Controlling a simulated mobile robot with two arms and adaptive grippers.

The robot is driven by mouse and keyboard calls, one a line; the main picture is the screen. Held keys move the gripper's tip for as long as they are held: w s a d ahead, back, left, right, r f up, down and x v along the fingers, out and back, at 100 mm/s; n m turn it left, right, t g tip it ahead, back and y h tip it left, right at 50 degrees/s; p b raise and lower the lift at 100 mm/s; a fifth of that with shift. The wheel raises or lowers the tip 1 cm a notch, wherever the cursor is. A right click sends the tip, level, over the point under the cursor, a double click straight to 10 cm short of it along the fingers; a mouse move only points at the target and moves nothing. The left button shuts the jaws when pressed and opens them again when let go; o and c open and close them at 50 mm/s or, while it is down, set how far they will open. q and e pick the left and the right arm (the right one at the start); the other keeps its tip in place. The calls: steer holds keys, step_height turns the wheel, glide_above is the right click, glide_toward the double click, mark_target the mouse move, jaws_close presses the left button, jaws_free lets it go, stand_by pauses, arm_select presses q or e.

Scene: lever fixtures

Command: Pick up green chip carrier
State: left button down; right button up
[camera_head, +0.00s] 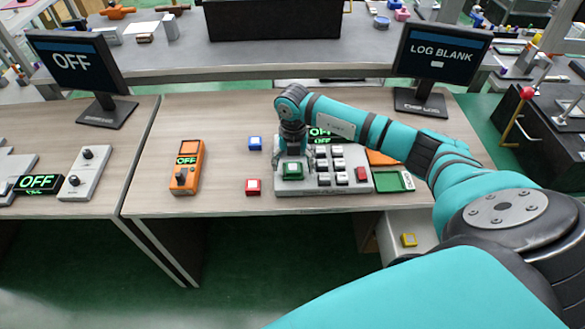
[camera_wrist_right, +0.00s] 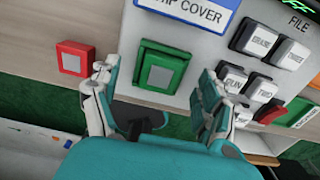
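The green chip carrier (camera_head: 293,172) is a green square with a pale centre. It lies at the left front of the grey keyed console (camera_head: 325,189), and shows in the wrist view (camera_wrist_right: 160,72) between my right gripper's fingers. My right gripper (camera_head: 292,150) is over the carrier from above; in the wrist view the right gripper (camera_wrist_right: 157,86) is open, with a finger on each side and visible gaps to the carrier. Its exact height above the carrier is unclear. My left gripper is not in view.
A red carrier (camera_head: 253,187) and a blue one (camera_head: 255,143) lie left of the console. An orange switch box (camera_head: 187,168) stands further left. White keys (camera_wrist_right: 256,38) lie close beside the right finger. A green tray (camera_head: 408,181) is at the right.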

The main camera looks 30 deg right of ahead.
mark_target(293, 167)
steer(key=c, duration=1.1)
steer(key=shift+r+p, duration=2.25)
steer(key=shift+r, duration=0.75)
